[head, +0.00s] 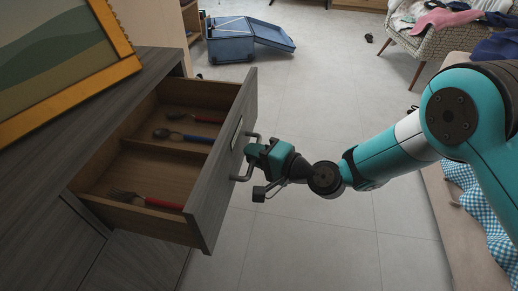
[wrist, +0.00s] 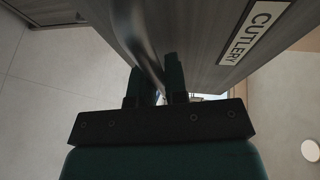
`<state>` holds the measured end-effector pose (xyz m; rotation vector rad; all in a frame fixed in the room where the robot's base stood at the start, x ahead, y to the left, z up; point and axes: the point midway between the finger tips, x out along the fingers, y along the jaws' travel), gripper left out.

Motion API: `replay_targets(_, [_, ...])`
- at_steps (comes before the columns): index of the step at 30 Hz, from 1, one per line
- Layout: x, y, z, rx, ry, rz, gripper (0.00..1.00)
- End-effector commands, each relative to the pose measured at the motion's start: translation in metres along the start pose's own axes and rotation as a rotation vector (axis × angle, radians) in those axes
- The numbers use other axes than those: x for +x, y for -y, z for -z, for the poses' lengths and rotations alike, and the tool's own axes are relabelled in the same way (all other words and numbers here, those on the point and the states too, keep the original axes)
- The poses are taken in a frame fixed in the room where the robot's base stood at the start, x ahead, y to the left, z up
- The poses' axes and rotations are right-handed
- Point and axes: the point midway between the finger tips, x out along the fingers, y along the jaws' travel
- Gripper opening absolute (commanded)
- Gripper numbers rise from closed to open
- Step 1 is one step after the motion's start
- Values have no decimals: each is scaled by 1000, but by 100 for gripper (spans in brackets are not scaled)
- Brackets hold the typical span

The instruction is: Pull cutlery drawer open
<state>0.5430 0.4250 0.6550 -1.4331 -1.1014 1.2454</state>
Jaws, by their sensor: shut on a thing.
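The cutlery drawer (head: 226,160) stands pulled out of the grey wooden cabinet (head: 128,76) in the head view. Inside it lie a fork with a red handle (head: 150,200), a spoon with a dark blue handle (head: 182,135) and a piece with a red handle (head: 196,117). A divider splits the drawer. My gripper (head: 254,150) is at the drawer front, shut on the metal bar handle (head: 241,178). In the wrist view the fingers (wrist: 160,85) sit around the handle bar (wrist: 140,40), beside the label reading CUTLERY (wrist: 254,32).
A framed picture (head: 60,55) stands on the cabinet top. A wicker chair (head: 440,45) with clothes is at the back right. Tiled floor is clear in front of the drawer.

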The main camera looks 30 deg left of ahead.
Motion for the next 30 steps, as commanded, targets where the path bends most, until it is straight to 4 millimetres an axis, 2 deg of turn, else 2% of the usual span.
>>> replay_targets(16, [-1,0,-3,-4,15,1,0])
replay_targets(17, [-1,0,-3,-4,15,1,21])
replay_targets(19, [-1,0,-3,-3,14,1,37])
replay_targets(30, [-1,0,-3,-3,14,1,38])
